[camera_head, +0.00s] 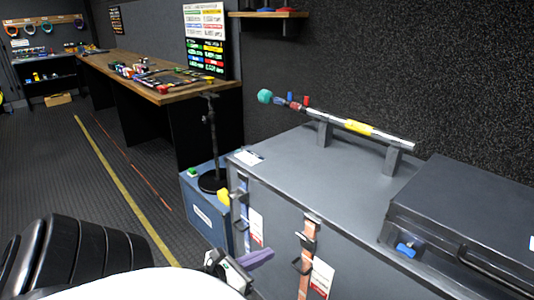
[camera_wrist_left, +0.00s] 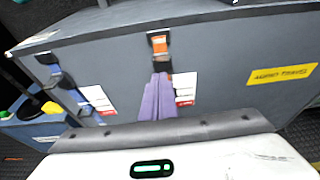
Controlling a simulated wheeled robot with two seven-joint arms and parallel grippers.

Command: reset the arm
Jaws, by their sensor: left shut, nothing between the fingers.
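My left gripper (camera_head: 270,252) is low in the head view, in front of the front face of a large grey case (camera_head: 330,175). Its purple fingers are together with nothing between them. In the left wrist view the closed purple fingers (camera_wrist_left: 158,95) point at the case front (camera_wrist_left: 220,70), over an orange latch strap and a white label. I cannot tell whether they touch the case. My right gripper is in neither view.
A rail with a yellow band (camera_head: 358,127) stands on the case, and a black case (camera_head: 470,215) lies at its right. A blue box (camera_head: 205,212) with a black stand (camera_head: 212,140) is at left. A long wooden bench (camera_head: 150,70) runs behind. Floor at left is open.

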